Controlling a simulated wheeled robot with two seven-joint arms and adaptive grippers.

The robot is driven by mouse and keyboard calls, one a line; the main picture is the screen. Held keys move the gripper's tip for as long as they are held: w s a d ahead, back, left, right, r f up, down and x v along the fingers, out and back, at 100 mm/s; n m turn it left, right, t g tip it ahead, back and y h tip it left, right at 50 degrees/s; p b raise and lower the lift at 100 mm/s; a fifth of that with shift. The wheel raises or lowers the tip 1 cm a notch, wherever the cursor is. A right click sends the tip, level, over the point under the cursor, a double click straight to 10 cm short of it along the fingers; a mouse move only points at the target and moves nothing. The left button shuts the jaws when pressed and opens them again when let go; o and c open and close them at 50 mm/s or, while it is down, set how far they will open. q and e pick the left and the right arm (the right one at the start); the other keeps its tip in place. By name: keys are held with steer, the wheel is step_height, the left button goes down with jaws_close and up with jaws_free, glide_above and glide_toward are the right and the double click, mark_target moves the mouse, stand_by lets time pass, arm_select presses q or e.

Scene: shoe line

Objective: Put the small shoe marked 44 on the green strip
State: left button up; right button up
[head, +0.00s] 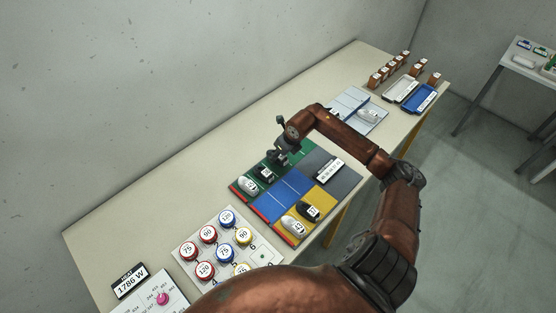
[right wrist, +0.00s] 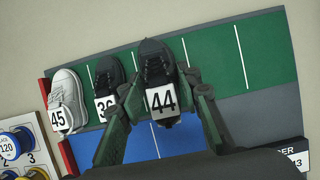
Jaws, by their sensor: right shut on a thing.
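My right gripper (head: 282,156) is over the green strip (right wrist: 268,52) of the mat. In the right wrist view the gripper (right wrist: 170,95) is shut on the sides of a dark shoe marked 44 (right wrist: 152,58). Its toe is over the green and its label end reaches the blue edge. I cannot tell whether its sole touches the strip. To its left on the green stand a dark shoe marked 36 (right wrist: 107,78) and a white shoe marked 45 (right wrist: 66,92). My left gripper is not in view.
The blue strip (head: 279,199) looks empty. A white shoe (head: 293,225) and a dark shoe (head: 309,210) stand on the yellow strip. A board of numbered round pieces (head: 225,253) is at the near left. Green right of shoe 44 is free.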

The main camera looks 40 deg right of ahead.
step_height(320, 180, down, 4)
steer(key=shift+w+d+r, duration=0.1)
steer(key=shift+r, duration=0.15)
steer(key=o, duration=1.3)
steer(key=v, duration=1.2)
steer(key=shift+r, duration=0.1)
